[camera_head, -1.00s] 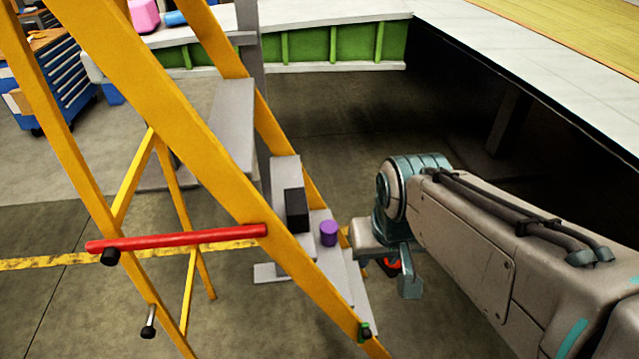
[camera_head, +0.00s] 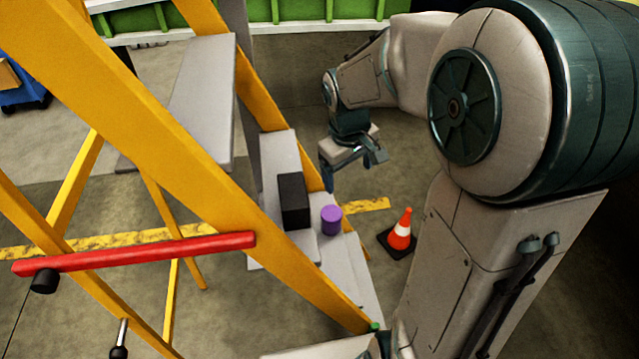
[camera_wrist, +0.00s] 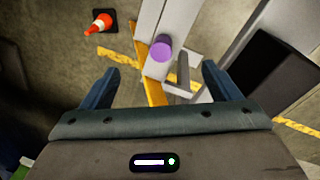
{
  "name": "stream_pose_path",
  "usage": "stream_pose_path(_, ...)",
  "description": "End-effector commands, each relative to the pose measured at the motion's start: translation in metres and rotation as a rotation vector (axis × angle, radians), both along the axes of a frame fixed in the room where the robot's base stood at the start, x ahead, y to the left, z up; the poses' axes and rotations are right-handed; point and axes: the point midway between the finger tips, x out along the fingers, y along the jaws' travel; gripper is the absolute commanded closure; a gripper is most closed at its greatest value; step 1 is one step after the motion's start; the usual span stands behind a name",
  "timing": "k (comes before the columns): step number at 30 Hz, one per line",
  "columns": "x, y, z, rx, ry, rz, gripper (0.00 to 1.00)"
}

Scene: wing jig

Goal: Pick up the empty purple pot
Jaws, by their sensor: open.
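The purple pot (camera_head: 331,220) is a small cylinder standing on a grey step (camera_head: 334,249) of the yellow ladder. In the wrist view the purple pot (camera_wrist: 161,48) lies beyond the fingertips, roughly between them but apart from them. My gripper (camera_head: 352,168) is above and behind the pot in the head view, with its fingers open and empty. It also shows in the wrist view (camera_wrist: 160,78). The inside of the pot cannot be made out.
A black box (camera_head: 294,201) stands beside the pot on the ladder. The yellow ladder rail (camera_head: 190,135) and a red bar (camera_head: 135,253) are at the left. An orange and white cone (camera_head: 401,232) stands on the floor to the right.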

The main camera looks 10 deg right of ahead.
Motion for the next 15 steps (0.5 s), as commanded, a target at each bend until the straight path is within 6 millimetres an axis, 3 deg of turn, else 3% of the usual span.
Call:
stream_pose_path(1,0.017,0.0,-0.031,0.003,0.025,0.042,0.17)
stream_pose_path(6,0.062,0.0,-0.095,0.021,0.076,0.189,0.17)
stream_pose_path(12,0.096,0.002,-0.149,0.056,0.105,0.303,0.17)
stream_pose_path(15,0.104,0.002,-0.162,0.067,0.109,0.332,0.17)
